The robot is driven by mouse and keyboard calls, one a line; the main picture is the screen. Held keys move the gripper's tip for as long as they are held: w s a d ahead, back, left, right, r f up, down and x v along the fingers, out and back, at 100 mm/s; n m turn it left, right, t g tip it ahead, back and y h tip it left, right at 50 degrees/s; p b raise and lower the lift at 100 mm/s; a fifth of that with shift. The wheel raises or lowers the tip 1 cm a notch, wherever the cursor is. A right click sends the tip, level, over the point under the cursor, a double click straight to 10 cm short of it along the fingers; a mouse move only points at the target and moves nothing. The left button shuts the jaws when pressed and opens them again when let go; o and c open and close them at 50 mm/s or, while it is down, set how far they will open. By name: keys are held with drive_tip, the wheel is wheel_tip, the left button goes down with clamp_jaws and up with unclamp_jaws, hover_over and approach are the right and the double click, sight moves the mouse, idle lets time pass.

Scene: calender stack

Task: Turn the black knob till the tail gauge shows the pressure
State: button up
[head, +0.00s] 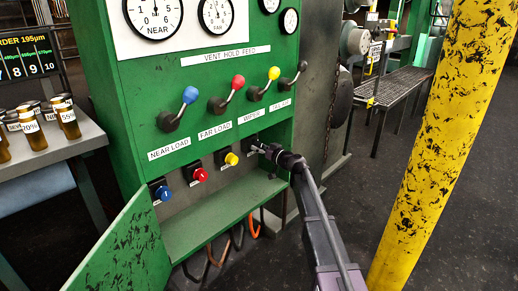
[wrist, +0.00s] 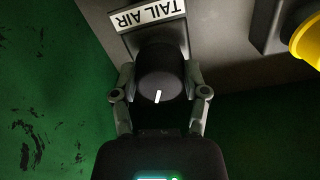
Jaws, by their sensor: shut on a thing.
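The black knob (wrist: 160,70) sits on the panel by a label (wrist: 161,12) reading TAIL AIR, upside down in the wrist view. Its white mark points toward my palm, slightly left of straight down. My gripper (wrist: 160,84) is shut on the knob, one finger on each side. In the head view my gripper (head: 262,151) reaches into the green cabinet's lower recess and hides most of the knob. Two small gauges (head: 289,20) sit at the top edge; one is cut off, and I cannot read their names or needles.
Blue (head: 160,190), red (head: 200,175) and yellow (head: 231,159) knobs line the recess to the left. Several levers (head: 232,88) stick out above. An open green door (head: 125,245) hangs at lower left. A yellow post (head: 440,150) stands right of my arm.

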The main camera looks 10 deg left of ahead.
drive_tip(key=shift+w, duration=0.1)
drive_tip(key=o, duration=1.1)
drive_tip(key=shift+o, duration=0.2)
drive_tip(key=shift+d, duration=0.1)
drive_tip(key=v, duration=1.2)
